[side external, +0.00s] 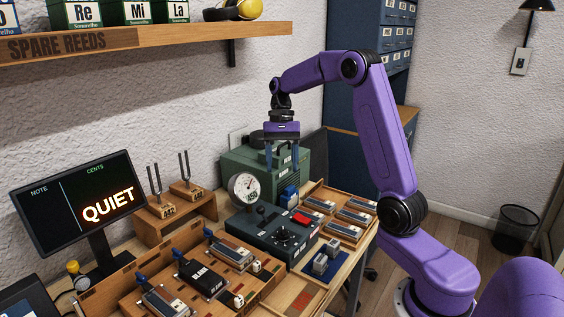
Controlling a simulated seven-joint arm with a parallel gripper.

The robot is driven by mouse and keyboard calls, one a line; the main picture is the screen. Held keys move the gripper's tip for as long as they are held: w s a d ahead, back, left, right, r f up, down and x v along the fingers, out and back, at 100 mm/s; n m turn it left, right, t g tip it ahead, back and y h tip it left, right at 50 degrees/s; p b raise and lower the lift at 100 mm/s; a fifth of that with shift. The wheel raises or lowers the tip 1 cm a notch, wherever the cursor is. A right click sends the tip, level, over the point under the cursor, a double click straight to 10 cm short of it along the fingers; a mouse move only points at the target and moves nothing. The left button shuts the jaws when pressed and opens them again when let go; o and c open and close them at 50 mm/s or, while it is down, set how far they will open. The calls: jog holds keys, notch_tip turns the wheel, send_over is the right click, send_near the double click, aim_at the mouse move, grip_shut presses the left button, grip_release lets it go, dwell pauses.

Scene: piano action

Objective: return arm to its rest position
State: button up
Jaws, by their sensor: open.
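My purple arm reaches from the lower right up and over the workbench. My gripper (282,158) points straight down at the arm's end, in front of the green metal case (236,170) at the back of the bench. Its two dark blue fingers are spread apart, and I see nothing held between them. It hangs above and behind the dark control box (283,236) with a red switch. Whether the fingertips touch the case or hang in front of it is hard to tell.
A round gauge (244,188) stands near the gripper. A wooden tray (372,204) of reeds lies to the right, another tray (128,304) at front. Tuning forks (184,166) and a "QUIET" display (80,210) stand left. A shelf (150,37) overhangs the back left; a blue cabinet (350,100) stands behind.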

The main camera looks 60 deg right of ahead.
jog(key=shift+a, duration=0.1)
dwell(0.3)
jog(key=s+a+n+h, duration=0.3)
jog(key=s+a+n, duration=0.75)
jog(key=a, duration=0.45)
jog(key=s+a+f+n+t, duration=0.1)
jog(key=s+f+n, duration=0.1)
jog(key=s+n, duration=0.4)
jog(key=s+a+f+n+t, duration=0.1)
jog(key=s+n, duration=0.5)
jog(key=s, duration=0.6)
jog(key=shift+a+f+t, duration=0.35)
jog(key=shift+f+t, duration=0.15)
jog(key=shift+n, duration=0.25)
dwell(2.0)
